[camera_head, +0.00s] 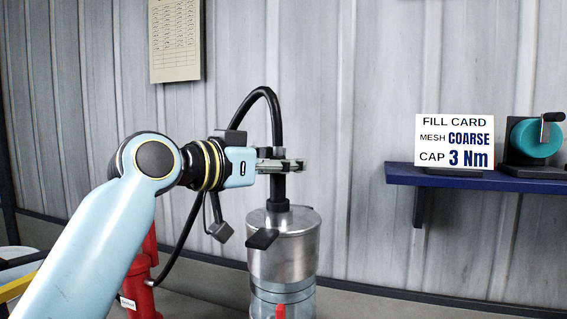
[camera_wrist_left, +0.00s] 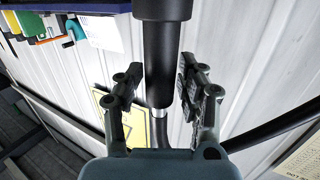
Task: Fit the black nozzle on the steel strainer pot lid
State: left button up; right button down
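The steel strainer pot (camera_head: 282,262) stands upright in the middle of the head view, its lid (camera_head: 300,220) on top. The black nozzle (camera_head: 279,185) stands upright above the lid, with a wider black collar (camera_head: 279,205) at its foot. I cannot tell whether it is seated. My left gripper (camera_head: 282,166) comes in level from the left and is shut on the nozzle. In the left wrist view the nozzle (camera_wrist_left: 162,60) passes between the gripper's fingers (camera_wrist_left: 161,85), with hardly any gap either side. My right gripper is out of view.
A black hose (camera_head: 266,92) arches from the nozzle down behind my arm towards a red unit (camera_head: 142,285). A blue shelf (camera_head: 480,179) at right holds a fill card (camera_head: 454,139) and a teal device (camera_head: 535,138).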

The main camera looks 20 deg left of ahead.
pick_arm(q)
jog(key=v, duration=1.2)
jog(key=shift+f, duration=0.1)
dwell(0.4)
